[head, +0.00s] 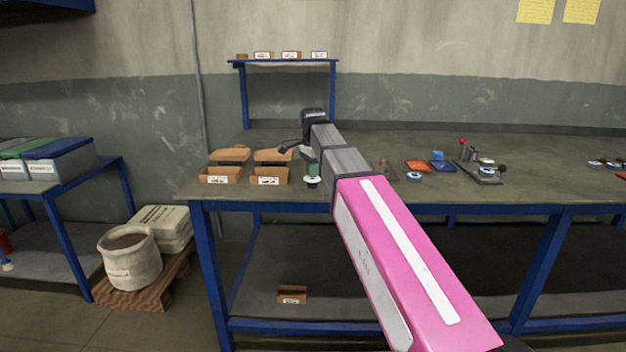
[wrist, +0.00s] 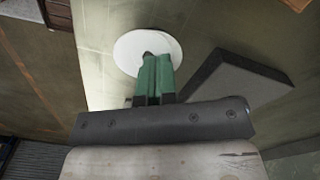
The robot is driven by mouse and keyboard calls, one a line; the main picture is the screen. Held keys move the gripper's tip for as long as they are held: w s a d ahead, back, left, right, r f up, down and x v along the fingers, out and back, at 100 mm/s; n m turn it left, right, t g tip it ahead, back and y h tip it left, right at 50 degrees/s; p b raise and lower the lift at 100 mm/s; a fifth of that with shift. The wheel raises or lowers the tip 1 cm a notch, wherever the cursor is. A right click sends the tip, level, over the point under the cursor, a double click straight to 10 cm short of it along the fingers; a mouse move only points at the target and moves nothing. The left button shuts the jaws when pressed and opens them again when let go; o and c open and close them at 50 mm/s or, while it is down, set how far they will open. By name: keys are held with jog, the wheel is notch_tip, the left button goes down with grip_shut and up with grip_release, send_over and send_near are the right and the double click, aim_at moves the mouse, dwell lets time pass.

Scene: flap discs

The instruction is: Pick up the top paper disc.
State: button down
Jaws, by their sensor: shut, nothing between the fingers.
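White paper discs (wrist: 128,48) lie beneath my fingers in the wrist view. An offset edge hints at more than one disc, but I cannot count them. In the head view a small white round shape (head: 311,181) shows on the bench just below my gripper (head: 313,173). My gripper's green fingers (wrist: 149,58) are together and empty, with their tips over the middle of the white discs. I cannot tell whether the tips touch the paper. The fingers hide part of the discs.
A dark grey block (wrist: 232,78) is close right of the fingers in the wrist view. Brown bins (head: 219,175) stand left of my gripper on the bench (head: 420,195). Red (head: 418,166) and blue (head: 443,167) trays and a small fixture (head: 480,172) are to the right.

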jog(key=shift+s, duration=0.5)
jog(key=shift+r, duration=3)
